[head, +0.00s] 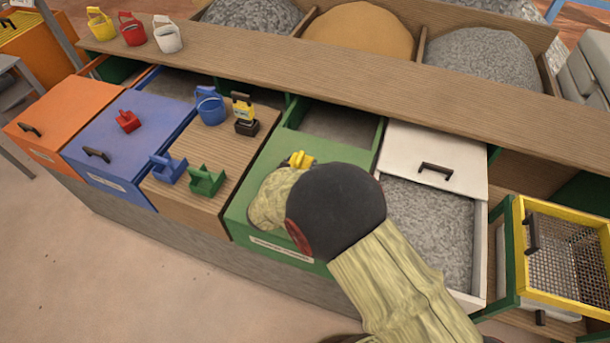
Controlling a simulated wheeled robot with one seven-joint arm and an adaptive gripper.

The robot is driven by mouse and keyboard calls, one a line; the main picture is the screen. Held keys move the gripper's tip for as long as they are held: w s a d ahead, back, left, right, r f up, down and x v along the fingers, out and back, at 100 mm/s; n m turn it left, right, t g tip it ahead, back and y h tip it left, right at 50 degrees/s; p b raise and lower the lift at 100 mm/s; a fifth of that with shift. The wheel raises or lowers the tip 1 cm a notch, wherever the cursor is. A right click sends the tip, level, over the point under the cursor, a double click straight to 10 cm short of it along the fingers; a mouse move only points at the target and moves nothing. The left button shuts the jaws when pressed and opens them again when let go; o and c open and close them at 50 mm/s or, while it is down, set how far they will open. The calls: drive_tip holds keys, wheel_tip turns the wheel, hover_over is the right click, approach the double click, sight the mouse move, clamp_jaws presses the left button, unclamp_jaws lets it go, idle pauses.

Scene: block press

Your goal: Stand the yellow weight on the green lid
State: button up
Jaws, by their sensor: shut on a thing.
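The yellow weight (301,158) shows just past the end of my arm, over the far part of the green lid (266,163). Only a small part of it is visible; my arm hides the rest. My gripper (290,167) is at the weight and shut on it, with its fingers mostly hidden. I cannot tell whether the weight touches the lid. My arm covers much of the lid's middle and right side.
A wooden top (222,150) on the left holds a blue weight (167,170), a green weight (206,181), a blue can (211,106) and a yellow-black item (244,112). A red weight (127,121) sits on the blue lid (105,160). An open gravel bin (440,225) lies right.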

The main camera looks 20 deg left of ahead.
drive_tip(key=shift+w+d+f+b, duration=0.3)
drive_tip(key=shift+w+d+f, duration=0.25)
drive_tip(key=shift+w+f, duration=0.25)
drive_tip(key=shift+d+f+b, duration=0.1)
drive_tip(key=shift+f+b, duration=0.6)
drive_tip(key=shift+f, duration=1.05)
drive_tip(key=shift+f, duration=0.15)
drive_tip(key=o, duration=1.8)
drive_tip(key=shift+s+r, duration=0.1)
drive_tip(key=shift+r, duration=0.1)
drive_tip(key=p+v, duration=0.3)
drive_tip(key=v, duration=0.9)
drive_tip(key=shift+f, duration=0.15)
